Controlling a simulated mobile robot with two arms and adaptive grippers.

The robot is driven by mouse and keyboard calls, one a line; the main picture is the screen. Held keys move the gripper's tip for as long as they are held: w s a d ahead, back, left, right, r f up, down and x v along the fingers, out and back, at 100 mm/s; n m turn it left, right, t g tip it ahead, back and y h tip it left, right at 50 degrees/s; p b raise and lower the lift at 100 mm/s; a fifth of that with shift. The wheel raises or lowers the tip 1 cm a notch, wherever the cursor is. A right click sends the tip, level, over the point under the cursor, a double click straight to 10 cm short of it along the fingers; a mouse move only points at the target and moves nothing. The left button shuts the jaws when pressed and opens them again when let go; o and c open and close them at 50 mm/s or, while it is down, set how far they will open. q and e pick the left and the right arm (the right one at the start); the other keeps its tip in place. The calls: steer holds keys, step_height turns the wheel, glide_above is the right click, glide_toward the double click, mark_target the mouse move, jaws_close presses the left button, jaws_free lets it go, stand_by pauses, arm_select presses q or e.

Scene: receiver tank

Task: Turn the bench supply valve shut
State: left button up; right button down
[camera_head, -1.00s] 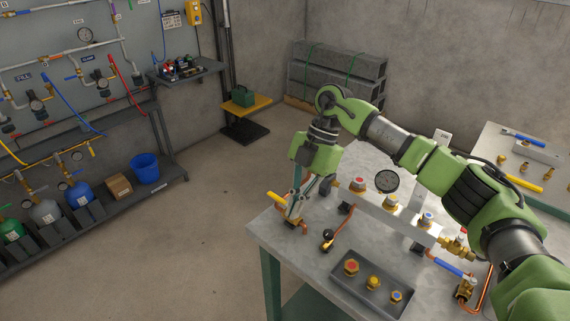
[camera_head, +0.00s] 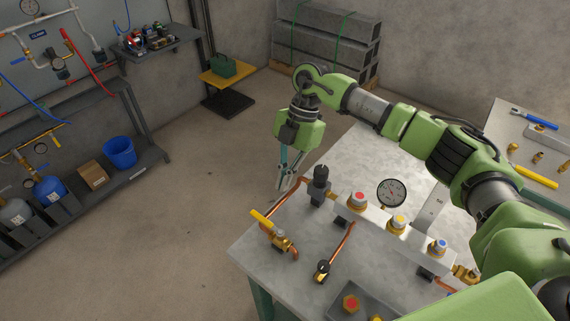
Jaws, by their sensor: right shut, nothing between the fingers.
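A brass valve (camera_head: 282,243) with a yellow lever (camera_head: 262,218) sits near the left corner of the grey workbench (camera_head: 245,252). The lever points up and left in the picture, out toward the bench edge. My right gripper (camera_head: 285,186) hangs fingers down beyond the valve, near the far left edge of the bench. It is shut with nothing in it and is apart from the lever. My left gripper is not in view.
A manifold with coloured knobs (camera_head: 397,224) and a gauge (camera_head: 391,193) stands on the bench, close right of my gripper. Copper pipe (camera_head: 341,240) runs to a small black-knobbed fitting (camera_head: 322,270). A tray (camera_head: 372,304) lies in front. The floor left of the bench is clear.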

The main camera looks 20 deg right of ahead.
mark_target(267, 222)
steer(key=p+x, duration=0.1)
steer(key=x, duration=0.3)
steer(key=shift+w, duration=0.1)
steer(key=a+p, duration=0.1)
steer(key=s+a+p, duration=0.1)
steer(key=a, duration=0.1)
steer(key=shift+s+f, duration=0.15)
steer(key=shift+s, duration=0.2)
steer(key=shift+s+a, duration=0.2)
steer(key=shift+a+f, duration=0.1)
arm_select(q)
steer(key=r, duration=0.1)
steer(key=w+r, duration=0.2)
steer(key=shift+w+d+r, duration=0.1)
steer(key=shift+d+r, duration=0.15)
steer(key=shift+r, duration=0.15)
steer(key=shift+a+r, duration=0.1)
